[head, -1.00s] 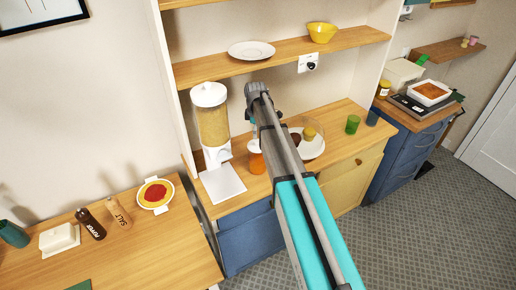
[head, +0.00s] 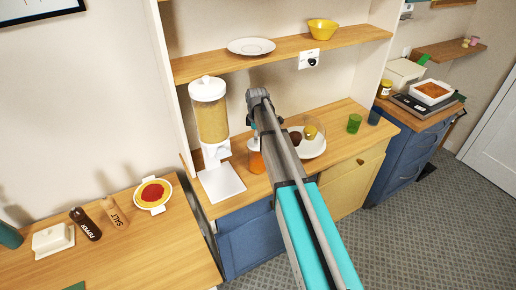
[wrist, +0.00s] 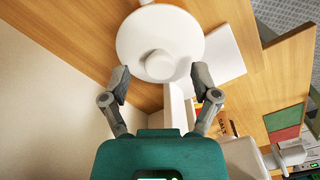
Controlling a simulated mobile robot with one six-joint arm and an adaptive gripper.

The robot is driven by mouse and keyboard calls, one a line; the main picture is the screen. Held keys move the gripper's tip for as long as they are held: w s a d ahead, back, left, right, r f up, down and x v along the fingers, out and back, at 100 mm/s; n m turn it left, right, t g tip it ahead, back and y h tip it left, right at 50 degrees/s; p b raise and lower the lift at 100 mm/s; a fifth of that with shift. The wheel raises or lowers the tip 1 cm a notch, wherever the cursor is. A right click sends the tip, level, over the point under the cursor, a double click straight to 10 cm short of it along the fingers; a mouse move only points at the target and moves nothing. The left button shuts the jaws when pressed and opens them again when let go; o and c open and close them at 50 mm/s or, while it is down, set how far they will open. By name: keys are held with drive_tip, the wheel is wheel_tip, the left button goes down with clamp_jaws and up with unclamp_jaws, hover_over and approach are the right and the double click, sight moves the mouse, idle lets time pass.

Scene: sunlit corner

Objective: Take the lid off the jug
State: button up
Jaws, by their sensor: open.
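A small jug (head: 256,161) with orange contents and a pale top stands on the counter, partly behind my arm in the head view. Left of it stands a tall clear dispenser (head: 211,118) of tan grain with a white lid. My gripper (wrist: 160,82) is open and empty. In the wrist view, a broad white round lid (wrist: 190,30) with a central knob lies beyond the fingertips, apart from them; it looks like the dispenser's lid. In the head view, my gripper's fingers are mostly hidden behind my arm, right of the dispenser.
A shelf (head: 280,57) with a plate and a yellow bowl (head: 322,29) runs above the counter. A plate (head: 313,149) with food and a green cup (head: 354,123) stand to the right. A side panel (head: 170,80) borders the dispenser's left.

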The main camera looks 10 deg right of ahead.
drive_tip(key=shift+f+b, duration=0.3)
drive_tip(key=shift+f, duration=0.3)
clamp_jaws()
idle(0.4)
